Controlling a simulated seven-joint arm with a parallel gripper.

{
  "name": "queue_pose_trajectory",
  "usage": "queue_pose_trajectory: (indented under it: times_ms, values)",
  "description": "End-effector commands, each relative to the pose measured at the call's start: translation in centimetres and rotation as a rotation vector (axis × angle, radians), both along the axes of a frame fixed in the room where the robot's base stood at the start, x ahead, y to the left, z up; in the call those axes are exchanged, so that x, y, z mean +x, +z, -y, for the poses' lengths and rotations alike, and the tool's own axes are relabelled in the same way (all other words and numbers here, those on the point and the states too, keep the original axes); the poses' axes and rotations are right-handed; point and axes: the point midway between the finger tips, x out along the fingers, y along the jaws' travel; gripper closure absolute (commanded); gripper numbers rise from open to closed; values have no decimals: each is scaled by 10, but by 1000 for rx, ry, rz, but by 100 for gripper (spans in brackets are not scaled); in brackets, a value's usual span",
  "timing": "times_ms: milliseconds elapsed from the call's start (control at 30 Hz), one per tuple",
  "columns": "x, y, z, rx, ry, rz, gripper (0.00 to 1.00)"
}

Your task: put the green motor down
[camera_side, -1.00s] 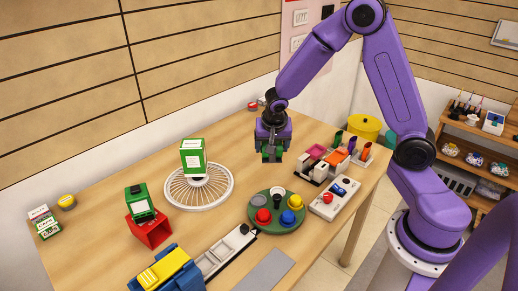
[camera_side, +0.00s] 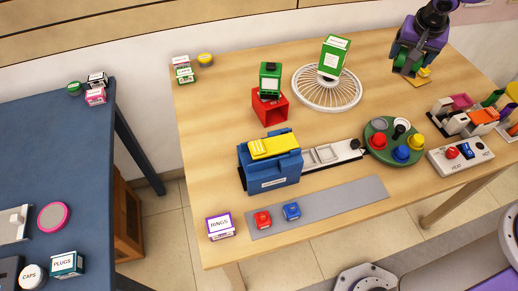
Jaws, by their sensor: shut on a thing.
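My gripper (camera_side: 405,72) is at the back right of the table, low over the tabletop. It is shut on the green motor (camera_side: 402,61), of which only a little green shows between the dark fingers. A small yellow thing (camera_side: 424,72) on a tan pad (camera_side: 420,82) is just to the right of the fingers. I cannot tell whether the motor touches the table.
A white fan grille (camera_side: 312,98) with a green-and-white box (camera_side: 334,56) is left of my gripper. A red holder (camera_side: 270,108), a green turntable (camera_side: 382,150) and a tool tray (camera_side: 470,120) stand nearby. Bare wood (camera_side: 375,85) lies between grille and gripper.

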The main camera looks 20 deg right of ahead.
Motion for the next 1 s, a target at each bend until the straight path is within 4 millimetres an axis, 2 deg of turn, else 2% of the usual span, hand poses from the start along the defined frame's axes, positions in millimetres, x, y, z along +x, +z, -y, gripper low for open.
queue_pose_trajectory:
  times_ms: [167,300,533,767,1000]
  values:
    - [21,1,-55,0,114,2,86]
    - [34,3,-109,-1,223,2,86]
    - [42,3,-203,-2,405,0,86]
    - [33,3,-297,-1,588,0,86]
    - [5,2,-393,1,778,2,86]
